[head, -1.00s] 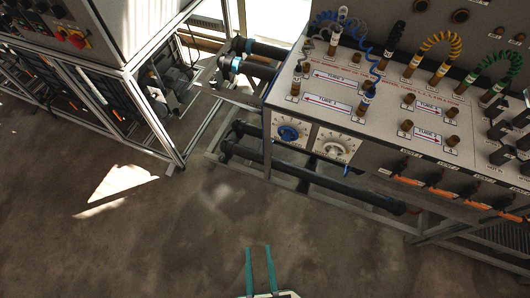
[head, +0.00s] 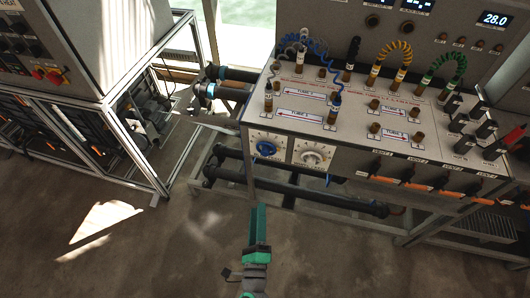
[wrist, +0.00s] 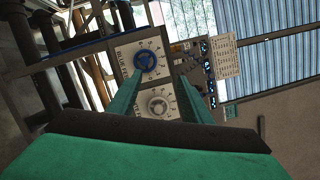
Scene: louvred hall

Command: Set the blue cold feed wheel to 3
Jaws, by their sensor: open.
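The blue cold feed wheel (head: 265,148) is on a white dial plate at the left of the bench's front panel. It also shows in the wrist view (wrist: 146,60), beyond my fingers. A similar grey-white wheel (head: 311,158) sits right of it, and below it in the wrist view (wrist: 158,105). My gripper (head: 258,208) has green fingers and is in front of and below the blue wheel, apart from it. In the wrist view its fingers (wrist: 165,98) are spread, with nothing between them. The wheel's setting is too small to read.
The bench top (head: 350,112) carries several upright connectors and coiled blue, yellow and green hoses. Dark pipes (head: 310,190) run below the panel. A framed cabinet (head: 110,60) stands at left. The floor in front is clear.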

